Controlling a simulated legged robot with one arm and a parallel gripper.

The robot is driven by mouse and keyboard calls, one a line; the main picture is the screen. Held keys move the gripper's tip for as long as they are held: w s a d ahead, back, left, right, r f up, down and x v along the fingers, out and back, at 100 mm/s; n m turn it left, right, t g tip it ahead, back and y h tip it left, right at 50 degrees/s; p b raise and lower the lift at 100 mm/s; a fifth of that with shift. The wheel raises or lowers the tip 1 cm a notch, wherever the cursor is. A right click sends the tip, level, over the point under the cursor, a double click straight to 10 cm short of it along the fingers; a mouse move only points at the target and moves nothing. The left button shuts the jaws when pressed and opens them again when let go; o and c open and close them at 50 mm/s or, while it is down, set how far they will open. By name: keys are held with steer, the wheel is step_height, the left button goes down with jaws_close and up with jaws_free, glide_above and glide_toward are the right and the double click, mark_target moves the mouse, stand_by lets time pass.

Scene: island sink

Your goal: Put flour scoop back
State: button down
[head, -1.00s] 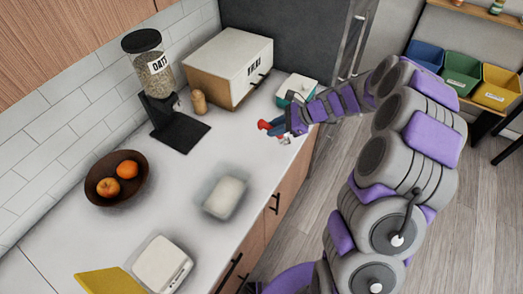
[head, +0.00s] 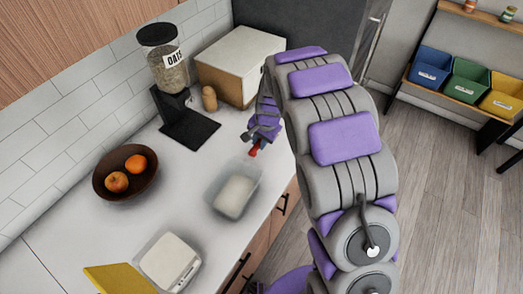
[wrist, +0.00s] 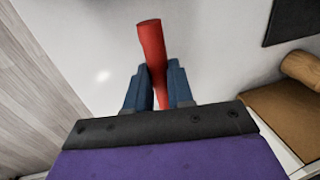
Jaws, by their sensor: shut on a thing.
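My gripper (head: 259,138) is shut on a red rod-like handle (wrist: 151,45), taken to be the flour scoop's. The handle stands between the blue fingers in the wrist view, and its red also shows in the head view (head: 254,150). The scoop's bowl cannot be made out. A clear container (head: 214,205) with white, flour-like contents (head: 236,192) stands on the counter. My gripper is above the counter, beyond the container's far side and apart from it in the picture. The container is not identifiable in the wrist view.
An oats dispenser (head: 165,62) on a black stand (head: 190,130), a wooden jar (head: 209,98) and a bread box (head: 240,60) stand behind. A fruit bowl (head: 105,188) is left. A white scale-like box (head: 170,262) is in front. Counter (head: 185,185) between them is clear.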

mark_target(260, 156)
steer(key=shift+x, duration=1)
steer(key=f, duration=0.1)
steer(key=d+f, duration=0.1)
steer(key=f, duration=0.1)
steer(key=shift+s+d+b, duration=0.15)
steer(key=shift+b, duration=0.25)
steer(key=shift+d, duration=0.15)
steer(key=shift+r, duration=0.1)
steer(key=c, duration=1.4)
jaws_free()
steer(key=shift+a, duration=0.4)
steer(key=shift+o, duration=1.3)
steer(key=shift+a, duration=0.35)
steer(key=shift+o, duration=0.8)
steer(key=shift+d+r, duration=0.1)
steer(key=shift+d, duration=0.5)
steer(key=p+v, duration=0.2)
steer(key=v, duration=1)
